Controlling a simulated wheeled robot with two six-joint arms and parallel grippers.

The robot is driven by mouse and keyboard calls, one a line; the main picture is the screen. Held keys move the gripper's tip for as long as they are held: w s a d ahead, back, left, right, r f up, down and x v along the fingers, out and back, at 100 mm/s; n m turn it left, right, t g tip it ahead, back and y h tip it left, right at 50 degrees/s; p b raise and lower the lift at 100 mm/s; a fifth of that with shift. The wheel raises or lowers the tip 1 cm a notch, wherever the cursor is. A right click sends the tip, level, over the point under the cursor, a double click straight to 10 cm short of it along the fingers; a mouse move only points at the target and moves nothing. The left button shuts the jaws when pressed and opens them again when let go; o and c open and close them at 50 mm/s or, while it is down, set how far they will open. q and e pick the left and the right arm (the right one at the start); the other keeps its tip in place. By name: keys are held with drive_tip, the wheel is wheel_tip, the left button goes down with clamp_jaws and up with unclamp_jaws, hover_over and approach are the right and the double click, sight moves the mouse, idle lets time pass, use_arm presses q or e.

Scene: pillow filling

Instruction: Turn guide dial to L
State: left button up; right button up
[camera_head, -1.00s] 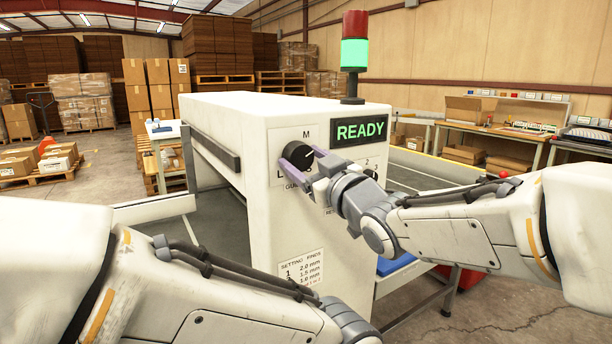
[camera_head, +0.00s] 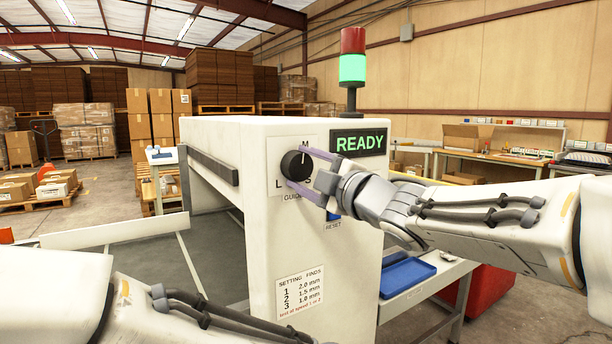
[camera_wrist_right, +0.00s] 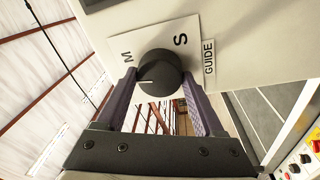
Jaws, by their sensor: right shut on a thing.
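The guide dial (camera_head: 296,165) is a round black knob on the white machine's front panel. In the head view its white mark points up towards the letter M, with L at lower left. In the right wrist view the dial (camera_wrist_right: 161,73) shows M and S beside it; L is hidden there. My right gripper (camera_head: 300,168) reaches in from the right, its purple fingers above and below the dial. It is shut on the dial, with a finger at each side in the wrist view (camera_wrist_right: 160,90). My left arm shows at lower left; its gripper is out of frame.
The display (camera_head: 359,142) reads READY, under a signal tower (camera_head: 352,68) lit green. A blue RESET button (camera_head: 333,216) sits below my right gripper. A settings label (camera_head: 300,291) is lower on the panel. A blue tray (camera_head: 407,277) lies at the machine's right.

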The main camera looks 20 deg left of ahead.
drive_tip(key=n, duration=0.4)
drive_tip(key=shift+g+b, duration=0.3)
drive_tip(key=shift+g, duration=0.1)
drive_tip(key=n, duration=0.3)
drive_tip(key=shift+n+g, duration=0.3)
drive_tip(key=shift+n, duration=0.1)
drive_tip(key=n, duration=0.3)
drive_tip(key=shift+n+h+b, duration=0.3)
drive_tip(key=shift+n+b, duration=0.05)
drive_tip(key=shift+n, duration=0.05)
drive_tip(key=n, duration=0.3)
drive_tip(key=n+h, duration=0.1)
drive_tip(key=n, duration=0.2)
drive_tip(key=shift+n, duration=0.4)
drive_tip(key=n, duration=0.3)
drive_tip(key=shift+b, duration=0.4)
drive_tip(key=n+h+b, duration=0.1)
drive_tip(key=n, duration=0.5)
drive_tip(key=shift+t, duration=0.4)
drive_tip(key=shift+n, duration=0.3)
